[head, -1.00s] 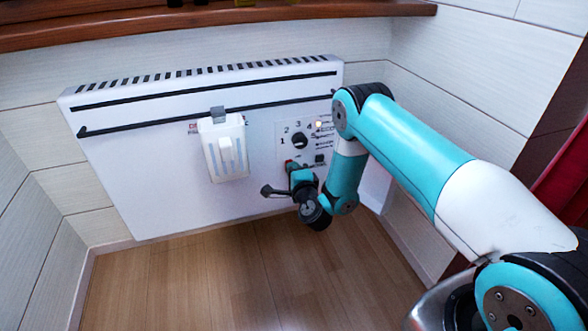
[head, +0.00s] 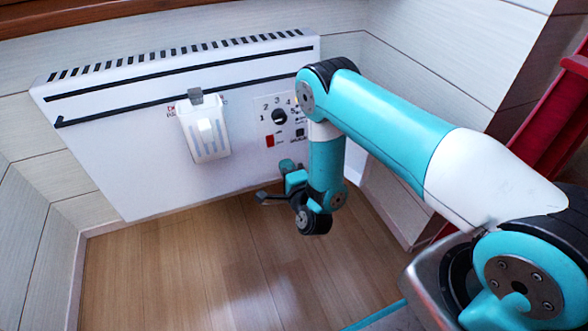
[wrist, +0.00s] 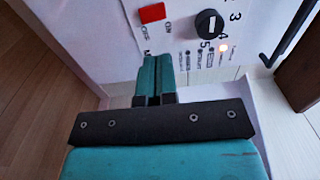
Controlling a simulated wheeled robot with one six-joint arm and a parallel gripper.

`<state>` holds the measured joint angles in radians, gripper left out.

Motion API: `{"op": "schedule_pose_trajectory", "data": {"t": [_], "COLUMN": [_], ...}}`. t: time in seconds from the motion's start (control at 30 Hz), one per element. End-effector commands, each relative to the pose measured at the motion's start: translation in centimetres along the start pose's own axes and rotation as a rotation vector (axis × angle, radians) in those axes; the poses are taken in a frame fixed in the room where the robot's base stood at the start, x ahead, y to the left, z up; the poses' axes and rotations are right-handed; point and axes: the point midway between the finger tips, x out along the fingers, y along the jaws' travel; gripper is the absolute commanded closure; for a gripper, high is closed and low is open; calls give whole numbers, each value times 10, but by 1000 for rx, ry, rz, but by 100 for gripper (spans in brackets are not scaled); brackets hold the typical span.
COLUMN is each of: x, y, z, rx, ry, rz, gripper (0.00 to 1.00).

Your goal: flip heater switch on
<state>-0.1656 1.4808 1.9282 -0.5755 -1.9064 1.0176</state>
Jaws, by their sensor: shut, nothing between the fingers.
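The white wall heater (head: 110,160) has a control panel at its right end. A red rocker switch (head: 270,141) sits on that panel. The switch also shows in the wrist view (wrist: 152,13), near lettering that seems to read ON and OFF; its tilt is hard to tell. My gripper (head: 287,166) is just below the switch in the head view. In the wrist view my gripper (wrist: 155,68) has its teal fingers together and empty, apart from the switch in the picture. Exact distance to the panel is unclear.
A black numbered dial (head: 279,116) is above the switch. A white box with a grey clip (head: 205,130) hangs on the heater front. A wooden ledge (head: 60,14) runs above. The wooden floor (head: 190,270) is clear.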

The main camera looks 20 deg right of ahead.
Motion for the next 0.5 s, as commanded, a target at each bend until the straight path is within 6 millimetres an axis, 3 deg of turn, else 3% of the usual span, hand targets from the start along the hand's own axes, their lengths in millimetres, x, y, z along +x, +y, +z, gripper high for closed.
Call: {"op": "schedule_pose_trajectory", "data": {"t": [0.03,0.2,0.5], "x": [-13,-27,-36], "y": [-5,-6,-1], "z": [1,0,-1], "rx": [-2,0,-1], "ry": [-4,-1,0], "rz": [6,3,1], "gripper": [100,100,100]}}
